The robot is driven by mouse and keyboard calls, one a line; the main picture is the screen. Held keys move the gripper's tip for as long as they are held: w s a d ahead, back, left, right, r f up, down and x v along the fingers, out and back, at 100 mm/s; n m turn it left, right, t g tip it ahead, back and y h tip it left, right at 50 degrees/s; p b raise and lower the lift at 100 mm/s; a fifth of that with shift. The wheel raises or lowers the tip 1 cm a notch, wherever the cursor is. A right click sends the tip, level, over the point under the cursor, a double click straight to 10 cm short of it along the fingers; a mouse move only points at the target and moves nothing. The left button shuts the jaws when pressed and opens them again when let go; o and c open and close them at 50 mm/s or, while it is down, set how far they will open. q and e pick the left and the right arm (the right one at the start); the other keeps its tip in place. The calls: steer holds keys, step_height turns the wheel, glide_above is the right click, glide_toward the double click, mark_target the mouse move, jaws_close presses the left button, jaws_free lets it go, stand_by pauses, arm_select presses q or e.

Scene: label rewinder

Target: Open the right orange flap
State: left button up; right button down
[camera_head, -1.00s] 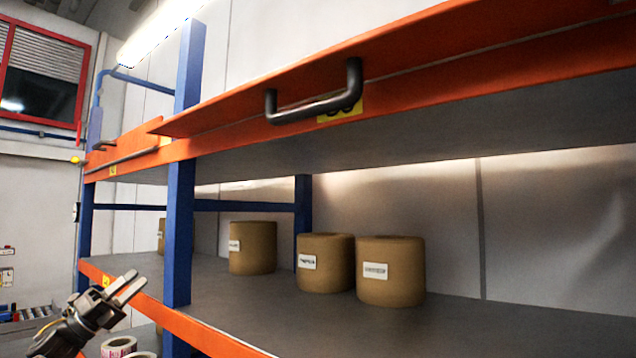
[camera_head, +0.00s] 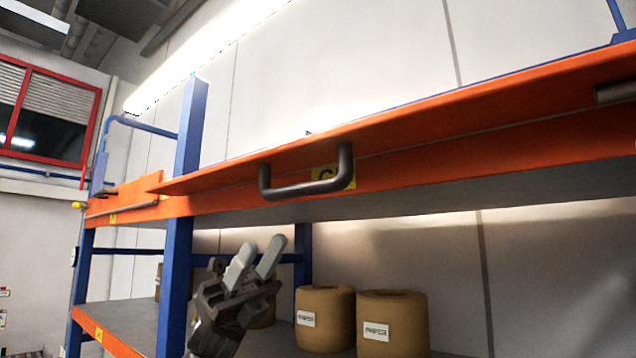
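The long orange flap (camera_head: 420,123) runs along the upper shelf's front edge, right of the blue upright, and juts outward. A dark U-shaped handle (camera_head: 303,190) hangs on it, with a yellow label (camera_head: 335,178) behind. My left gripper (camera_head: 262,247) is below and a little left of the handle, apart from it, with its two grey fingers pointing up. The fingers stand apart with nothing between them. A second, shorter orange flap (camera_head: 140,192) with a grey bar is left of the upright. My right gripper is out of view.
A blue upright (camera_head: 176,250) stands left of my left gripper. Brown rolls (camera_head: 391,325) with white labels stand on the lower shelf (camera_head: 130,318), one partly hidden behind the gripper. The upper shelf's underside (camera_head: 450,226) overhangs them.

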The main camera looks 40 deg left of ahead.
mark_target(302, 192)
arm_select(q)
steer(key=p+x, duration=0.2)
steer(key=x, duration=0.1)
steer(key=p+x, duration=0.2)
steer(key=x, duration=0.2)
steer(key=p+x, duration=0.2)
steer(key=x, duration=0.2)
steer(key=shift+d+f, duration=0.25)
steer(key=shift+d, duration=0.3)
steer(key=shift+d+r, duration=0.1)
steer(key=shift+d, duration=0.2)
steer(key=shift+c, duration=0.2)
jaws_close()
